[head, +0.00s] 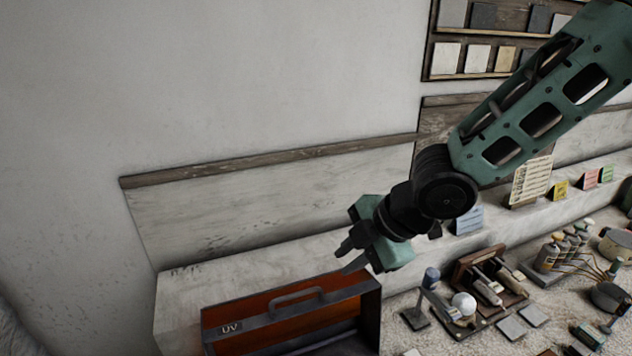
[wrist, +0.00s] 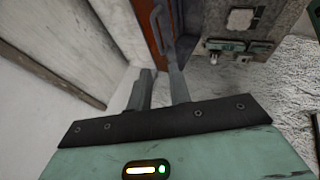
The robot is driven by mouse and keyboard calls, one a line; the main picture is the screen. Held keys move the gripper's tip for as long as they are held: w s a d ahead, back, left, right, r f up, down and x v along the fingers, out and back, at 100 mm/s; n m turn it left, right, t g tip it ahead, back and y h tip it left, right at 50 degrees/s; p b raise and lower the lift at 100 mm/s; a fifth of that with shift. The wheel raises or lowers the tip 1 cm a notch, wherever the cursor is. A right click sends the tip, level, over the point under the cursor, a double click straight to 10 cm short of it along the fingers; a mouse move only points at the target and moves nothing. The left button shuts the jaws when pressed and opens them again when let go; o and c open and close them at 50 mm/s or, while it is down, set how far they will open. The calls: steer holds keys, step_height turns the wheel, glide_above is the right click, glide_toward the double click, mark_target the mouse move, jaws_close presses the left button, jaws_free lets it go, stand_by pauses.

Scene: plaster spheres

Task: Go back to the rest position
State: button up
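My gripper (head: 344,259) is held in the air in front of the wall, above the back edge of an orange box marked UV. Its two fingers are apart with nothing seen between them. In the wrist view the fingers (wrist: 158,88) also show a gap, with the box's handle beyond them. A white plaster sphere (head: 464,303) sits on a small dark stand to the right of the gripper, well apart from it. My green arm comes in from the upper right and hides part of the wall boards.
The UV box (head: 225,340) with a raised handle (head: 296,297) stands below the gripper. A wooden tool rack (head: 468,268), loose tiles (head: 512,327), bottles (head: 547,257) and pots crowd the bench to the right. A wooden ledge (head: 250,160) runs along the wall. The upper left is clear.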

steer(key=s+d+f+m+g+h+b, duration=0.1)
steer(key=s+d+f+m+h+b, duration=0.1)
steer(key=s+f+m+b, duration=0.5)
steer(key=s+d+f+m+g+h+b, duration=0.2)
steer(key=s+f+m+b, duration=0.5)
steer(key=s+b, duration=0.5)
steer(key=shift+s+f+h, duration=0.35)
steer(key=shift+f+h, duration=0.15)
steer(key=shift+f, duration=0.4)
